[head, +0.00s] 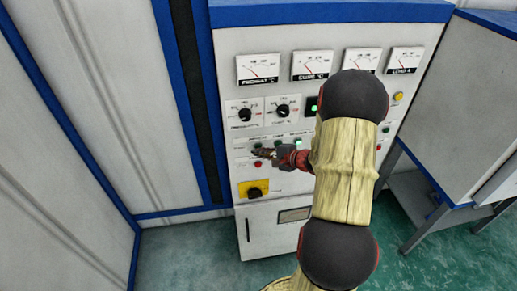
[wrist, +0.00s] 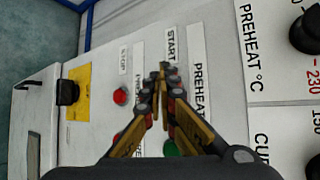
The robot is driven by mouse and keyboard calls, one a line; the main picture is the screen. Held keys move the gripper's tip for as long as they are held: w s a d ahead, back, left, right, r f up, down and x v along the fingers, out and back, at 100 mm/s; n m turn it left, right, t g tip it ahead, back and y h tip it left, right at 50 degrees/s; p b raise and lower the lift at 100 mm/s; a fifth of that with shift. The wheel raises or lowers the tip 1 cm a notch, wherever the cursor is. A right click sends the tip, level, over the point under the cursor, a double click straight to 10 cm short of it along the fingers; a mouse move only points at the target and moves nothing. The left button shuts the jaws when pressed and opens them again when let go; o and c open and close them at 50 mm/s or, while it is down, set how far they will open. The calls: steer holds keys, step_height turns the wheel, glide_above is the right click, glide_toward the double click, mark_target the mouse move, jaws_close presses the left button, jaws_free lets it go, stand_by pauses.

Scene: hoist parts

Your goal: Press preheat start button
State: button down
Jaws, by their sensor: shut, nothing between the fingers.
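The control panel (head: 300,110) is a white cabinet face with blue trim. In the head view, my gripper (head: 257,152) points left across it, by a small green button (head: 257,145) at the left of the button row. In the wrist view, my gripper (wrist: 161,72) is shut and empty, its fingertips just beside the START label (wrist: 171,43) and the PREHEAT label (wrist: 200,90). The fingers hide the spot beside START, so the preheat start button does not show there. I cannot tell whether the tips touch the panel.
A red button (wrist: 120,96) sits by the STOP label (wrist: 124,60). Another green button (wrist: 171,148) is partly behind a finger. A black switch on a yellow plate (head: 254,190) is below. Knobs (head: 245,115) and gauges (head: 258,68) are above. A grey cabinet stands right.

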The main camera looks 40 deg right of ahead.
steer(key=shift+w+d+b, duration=0.25)
steer(key=shift+w+b, duration=0.15)
stand_by(0.7)
steer(key=shift+s+a, duration=0.1)
steer(key=shift+s, duration=0.05)
steer(key=shift+s+a+b, duration=0.35)
steer(key=shift+s+b, duration=0.25)
steer(key=s+a, duration=0.1)
steer(key=s+b, duration=0.1)
steer(key=s, duration=0.1)
steer(key=s+a+b, duration=0.1)
steer(key=shift+s+a, duration=0.15)
steer(key=shift+a, duration=0.2)
stand_by(0.8)
